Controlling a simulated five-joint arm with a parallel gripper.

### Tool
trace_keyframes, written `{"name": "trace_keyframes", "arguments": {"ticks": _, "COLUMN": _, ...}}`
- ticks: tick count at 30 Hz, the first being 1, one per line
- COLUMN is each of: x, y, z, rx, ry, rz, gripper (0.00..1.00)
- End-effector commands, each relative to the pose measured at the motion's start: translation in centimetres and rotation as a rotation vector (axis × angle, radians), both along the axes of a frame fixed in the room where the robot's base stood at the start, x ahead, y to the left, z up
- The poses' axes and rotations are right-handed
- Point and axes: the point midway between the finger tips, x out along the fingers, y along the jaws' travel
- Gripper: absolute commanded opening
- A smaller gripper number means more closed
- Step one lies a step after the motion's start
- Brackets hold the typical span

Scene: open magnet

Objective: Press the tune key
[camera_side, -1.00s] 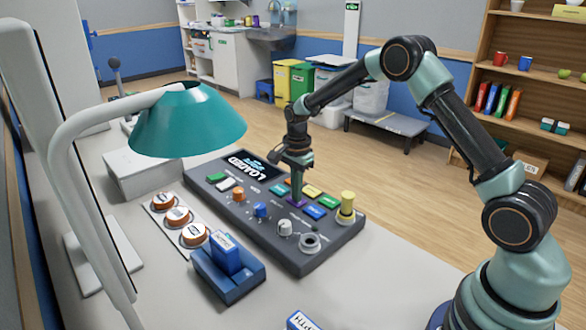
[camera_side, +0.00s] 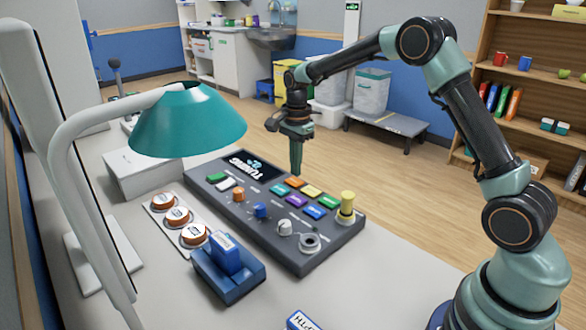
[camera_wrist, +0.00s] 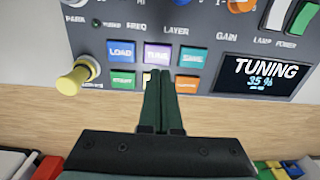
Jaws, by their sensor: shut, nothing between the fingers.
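The tune key is the purple key (camera_side: 297,200) in the key block of the dark console (camera_side: 225,205). In the wrist view the purple key (camera_wrist: 157,53) sits between the blue LOAD key (camera_wrist: 121,51) and the teal SAVE key (camera_wrist: 194,57). My gripper (camera_side: 296,173) is shut and empty, pointing down above the console, apart from the keys. In the wrist view its closed fingers (camera_wrist: 160,75) cover part of the yellow key below the purple one. The console display (camera_wrist: 263,72) reads TUNING, 35 %.
A yellow knob (camera_side: 347,205) stands up at the console's right end. A blue holder (camera_side: 228,275) and several round orange-rimmed pieces (camera_side: 177,216) lie in front. A teal lamp (camera_side: 187,122) overhangs the left. The table to the right of the console is clear.

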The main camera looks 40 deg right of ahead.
Motion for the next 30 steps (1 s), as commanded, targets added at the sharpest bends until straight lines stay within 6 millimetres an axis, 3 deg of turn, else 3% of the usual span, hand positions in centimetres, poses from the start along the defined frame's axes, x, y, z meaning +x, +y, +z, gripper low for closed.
{"name": "trace_keyframes", "arguments": {"ticks": 3, "x": 0.1, "y": 0.0, "z": 2.5, "rx": -0.001, "ry": -0.005, "rz": 0.0, "gripper": 0.0}}
{"name": "trace_keyframes", "arguments": {"ticks": 10, "x": 0.1, "y": 0.0, "z": 5.2, "rx": 0.0, "ry": -0.003, "rz": 0.0, "gripper": 0.0}}
{"name": "trace_keyframes", "arguments": {"ticks": 30, "x": 0.1, "y": 0.0, "z": 5.7, "rx": 0.0, "ry": -0.003, "rz": 0.0, "gripper": 0.0}}
